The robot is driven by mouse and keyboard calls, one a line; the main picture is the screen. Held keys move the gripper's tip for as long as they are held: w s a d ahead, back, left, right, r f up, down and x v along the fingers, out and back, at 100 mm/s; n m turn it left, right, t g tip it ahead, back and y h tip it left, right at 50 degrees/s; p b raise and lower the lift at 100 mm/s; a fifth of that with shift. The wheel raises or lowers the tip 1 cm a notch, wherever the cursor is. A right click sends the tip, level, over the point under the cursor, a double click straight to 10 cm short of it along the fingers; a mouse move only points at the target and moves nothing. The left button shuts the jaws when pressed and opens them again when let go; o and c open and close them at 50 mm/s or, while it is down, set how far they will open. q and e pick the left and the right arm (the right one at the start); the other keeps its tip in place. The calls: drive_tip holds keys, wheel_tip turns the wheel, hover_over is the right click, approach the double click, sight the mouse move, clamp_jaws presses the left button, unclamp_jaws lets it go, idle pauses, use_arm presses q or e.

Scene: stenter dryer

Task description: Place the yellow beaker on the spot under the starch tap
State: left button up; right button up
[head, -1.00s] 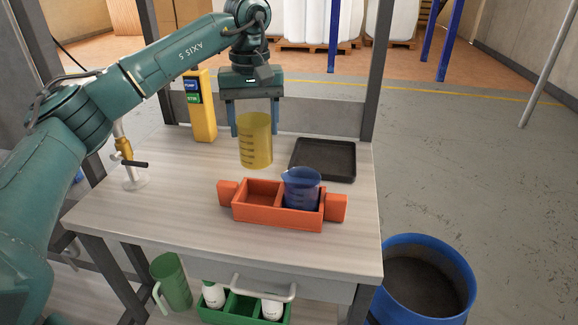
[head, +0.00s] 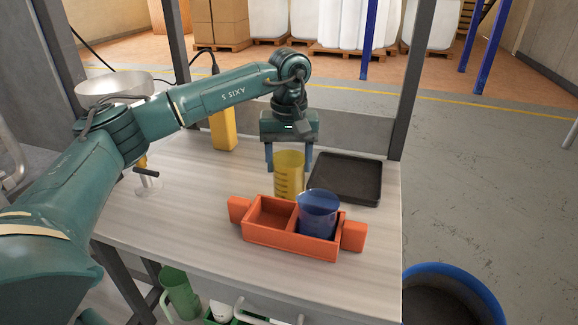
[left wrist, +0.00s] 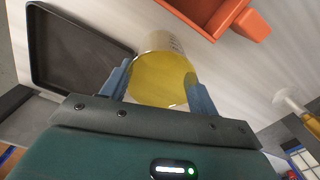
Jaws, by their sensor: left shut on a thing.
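The yellow beaker (head: 289,178) is upright, just behind the orange caddy; I cannot tell whether its base touches the table. My left gripper (head: 288,158) is shut on the beaker, one finger on each side. In the left wrist view the beaker (left wrist: 160,78) sits between the fingers (left wrist: 158,88). A tap with a brass body and dark handle (head: 146,172) stands at the table's left, partly behind my left arm. A pale round base (head: 149,188) shows below it. The marked spot is not clearly visible. My right gripper is out of view.
The orange caddy (head: 270,236) holds a blue beaker (head: 318,212) in its right compartment; its left one is empty. A black tray (head: 350,182) lies right of the yellow beaker. A yellow post (head: 223,130) stands behind. The table's front left is clear.

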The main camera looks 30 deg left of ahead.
use_arm(q)
drive_tip(key=shift+f, duration=0.8)
drive_tip(key=shift+f, duration=0.1)
drive_tip(key=o, duration=1.2)
